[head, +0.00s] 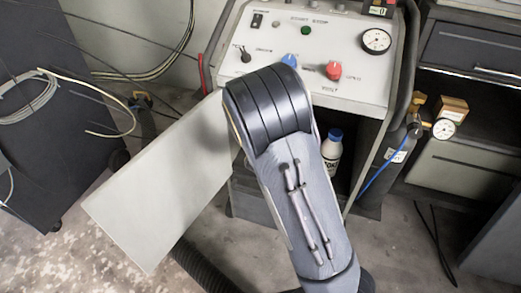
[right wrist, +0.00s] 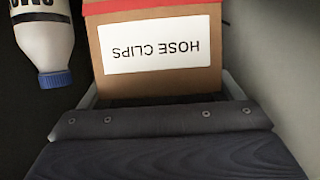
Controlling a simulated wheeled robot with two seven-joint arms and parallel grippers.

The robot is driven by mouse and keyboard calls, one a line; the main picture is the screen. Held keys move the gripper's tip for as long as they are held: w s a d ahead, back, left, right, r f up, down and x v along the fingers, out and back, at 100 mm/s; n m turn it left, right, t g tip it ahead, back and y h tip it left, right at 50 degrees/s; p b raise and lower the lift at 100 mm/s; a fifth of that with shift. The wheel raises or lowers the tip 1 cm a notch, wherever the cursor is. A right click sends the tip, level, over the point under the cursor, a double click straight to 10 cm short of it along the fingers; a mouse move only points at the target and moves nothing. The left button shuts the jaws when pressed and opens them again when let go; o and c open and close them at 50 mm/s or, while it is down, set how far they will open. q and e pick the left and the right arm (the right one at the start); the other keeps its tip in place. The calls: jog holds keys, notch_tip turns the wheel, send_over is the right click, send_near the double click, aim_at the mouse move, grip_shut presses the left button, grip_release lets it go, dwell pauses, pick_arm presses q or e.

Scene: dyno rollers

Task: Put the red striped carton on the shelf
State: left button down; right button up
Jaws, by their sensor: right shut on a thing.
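The carton (right wrist: 158,75) is brown with a red stripe and a white label reading HOSE CLIPS, upside down in the right wrist view. My right gripper (right wrist: 160,90) is shut on it, with grey finger edges showing at its two sides. In the head view my right arm hides the carton and the gripper. The shelf is inside the open cabinet under the control panel, mostly hidden by my arm. I cannot tell whether the carton touches the shelf. My left gripper is not in view.
A white bottle with a blue cap (head: 332,151) stands in the cabinet; it shows beside the carton in the right wrist view (right wrist: 45,40). The pale door panel (head: 165,190) stands open at left. The control panel (head: 300,50) is above. A gas cylinder (head: 395,150) stands at right.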

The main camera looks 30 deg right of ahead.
jog(key=w, duration=0.1)
jog(key=w+f, duration=0.1)
jog(key=w, duration=0.1)
jog(key=w+f+b, duration=0.1)
jog(key=shift+w+a+f, duration=0.2)
jog(key=shift+w+a, duration=0.1)
jog(key=shift+a, duration=0.1)
jog(key=w+f+b, duration=0.1)
jog(key=f, duration=0.2)
jog(key=w+f+b, duration=0.2)
jog(key=f, duration=0.1)
jog(key=w+a+f+b, duration=0.1)
jog(key=w+f, duration=0.1)
jog(key=f, duration=0.1)
jog(key=shift+w, duration=0.25)
jog(key=o, duration=0.9)
jog(key=shift+f, duration=0.1)
